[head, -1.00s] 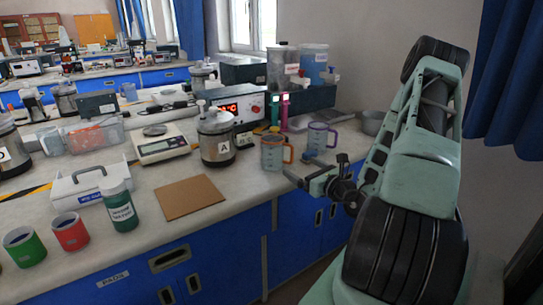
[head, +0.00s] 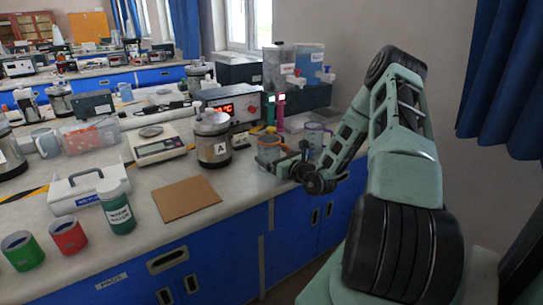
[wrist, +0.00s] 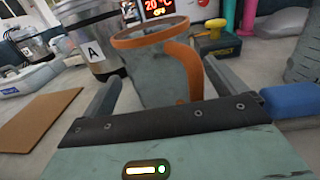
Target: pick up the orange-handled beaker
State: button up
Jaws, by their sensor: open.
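The orange-handled beaker (wrist: 157,75) is a clear beaker with an orange rim and an orange handle on its right side. It stands upright on the bench, and in the head view (head: 268,149) my gripper partly covers it. My gripper (wrist: 165,88) is open in the wrist view, with one finger left of the beaker and one to the right. The beaker stands between the fingers, its handle near the right finger. I cannot tell whether either finger touches it.
A steel pot marked A (head: 213,140) stands close left of the beaker. A purple-handled beaker (head: 315,138) stands to the right, partly behind my arm. A heater with a red display (head: 236,107) is behind. A brown board (head: 187,199) lies at the front left.

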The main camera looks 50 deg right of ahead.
jog(key=c, duration=1.1)
